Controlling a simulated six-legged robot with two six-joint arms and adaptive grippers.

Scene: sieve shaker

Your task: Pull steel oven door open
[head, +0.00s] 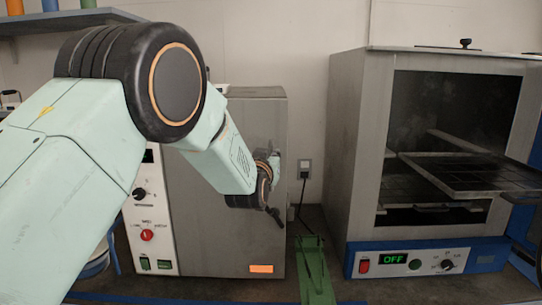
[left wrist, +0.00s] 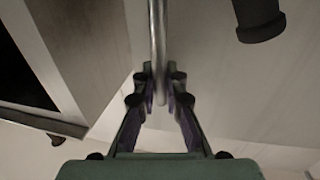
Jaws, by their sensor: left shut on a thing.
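The steel oven (head: 148,240) stands left of centre in the head view, with a control panel on its left and a plain grey door (head: 215,245). The door looks closed. My left gripper (head: 270,180) is at the door's right side, partly hidden by its own wrist. In the left wrist view my left gripper (left wrist: 161,85) has its two fingers on either side of a thin metal bar handle (left wrist: 157,35) and is shut on it. The grey door surface (left wrist: 235,90) lies behind the handle. My right gripper is not in view.
A second oven (head: 345,150) with a dark interior, racks and an "OFF" display stands to the right. A green strip-like object (head: 315,270) lies on the bench between the ovens. A wall socket (head: 304,167) with a black cable is behind. A shelf (head: 75,19) is at upper left.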

